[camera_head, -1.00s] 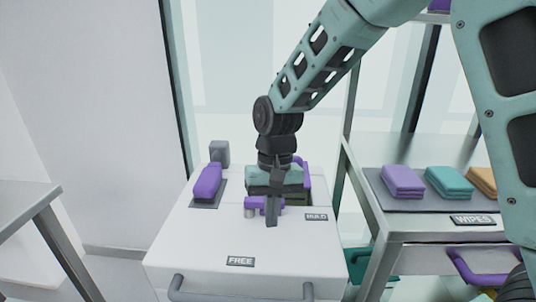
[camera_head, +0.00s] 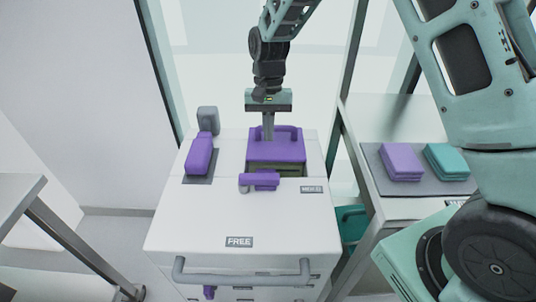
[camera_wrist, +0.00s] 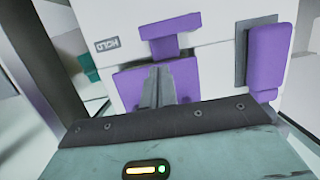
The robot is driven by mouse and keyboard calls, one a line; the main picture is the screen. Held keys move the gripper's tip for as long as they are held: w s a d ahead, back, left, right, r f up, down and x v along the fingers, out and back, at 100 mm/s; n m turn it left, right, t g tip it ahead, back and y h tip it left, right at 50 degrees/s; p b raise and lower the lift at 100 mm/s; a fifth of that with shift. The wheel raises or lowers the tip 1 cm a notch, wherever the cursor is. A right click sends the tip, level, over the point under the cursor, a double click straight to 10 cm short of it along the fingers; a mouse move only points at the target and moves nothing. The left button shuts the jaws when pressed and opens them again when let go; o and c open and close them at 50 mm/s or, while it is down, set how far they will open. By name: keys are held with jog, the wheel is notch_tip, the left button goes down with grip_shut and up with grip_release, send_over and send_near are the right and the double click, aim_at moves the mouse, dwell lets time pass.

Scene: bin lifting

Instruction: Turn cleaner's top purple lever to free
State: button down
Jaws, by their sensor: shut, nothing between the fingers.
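The cleaner is a white cabinet (camera_head: 215,215). Its top purple lever (camera_head: 262,180) lies across the top from a grey pivot on its left, with its free end pointing right, toward the HOLD label (camera_head: 311,189). The FREE label (camera_head: 239,242) is nearer the front edge. My gripper (camera_head: 268,137) points down with its fingers together and empty. It is behind the lever, over a purple panel with a raised handle (camera_head: 285,150), apart from the lever. In the wrist view the fingers (camera_wrist: 158,85) show before the purple panel, with the lever (camera_wrist: 170,35) beyond.
A purple block (camera_head: 199,154) stands on a dark plate at the top's left, with a grey block (camera_head: 208,119) behind it. A grey handle bar (camera_head: 240,275) crosses the front. At right, a table holds purple cloths (camera_head: 401,162) and teal cloths (camera_head: 447,162). Space above the lever looks clear.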

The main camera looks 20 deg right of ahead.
aim_at(268, 163)
jog(key=x, duration=0.9)
jog(key=shift+s+a+f+p, duration=0.1)
jog(key=shift+f+p, duration=0.2)
jog(key=shift+f, duration=0.1)
